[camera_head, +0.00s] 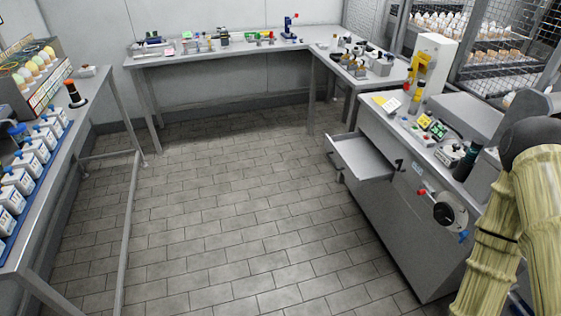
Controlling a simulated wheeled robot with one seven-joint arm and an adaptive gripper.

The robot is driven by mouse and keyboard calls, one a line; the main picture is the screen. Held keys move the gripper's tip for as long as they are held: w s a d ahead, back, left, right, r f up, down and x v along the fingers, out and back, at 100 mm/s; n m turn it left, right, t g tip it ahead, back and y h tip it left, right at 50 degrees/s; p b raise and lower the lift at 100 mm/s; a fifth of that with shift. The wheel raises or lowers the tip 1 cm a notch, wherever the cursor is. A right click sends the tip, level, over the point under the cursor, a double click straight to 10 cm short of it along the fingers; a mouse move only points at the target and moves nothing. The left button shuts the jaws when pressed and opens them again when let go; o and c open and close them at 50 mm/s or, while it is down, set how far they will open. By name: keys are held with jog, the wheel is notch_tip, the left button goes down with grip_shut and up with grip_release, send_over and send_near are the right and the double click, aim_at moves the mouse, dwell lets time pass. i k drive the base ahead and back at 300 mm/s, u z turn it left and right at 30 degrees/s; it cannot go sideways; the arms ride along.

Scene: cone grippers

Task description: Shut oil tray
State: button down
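The oil tray (362,158) is a shallow, empty-looking grey metal drawer. It stands pulled out from the upper left side of the grey machine cabinet (405,225), over the floor. A small handle (335,172) shows on its outer left front. My arm, in a pale yellow ribbed sleeve with a dark joint, fills the right edge of the view, well to the right of the tray. My gripper is not in view, so whether it is open or shut is hidden.
The cabinet side has a black handwheel (449,210) with red and blue knobs. A workbench (230,50) runs along the back, and a table with white-and-blue bottles (35,150) stands left. The tiled floor (225,220) between is clear.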

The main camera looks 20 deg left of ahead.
aim_at(361, 162)
jog(key=u, duration=0.25)
jog(key=k, duration=0.45)
jog(key=z, duration=0.7)
jog(key=i, duration=1.8)
jog(key=u, duration=1.15)
jog(key=i, duration=0.5)
jog(key=u, duration=0.5)
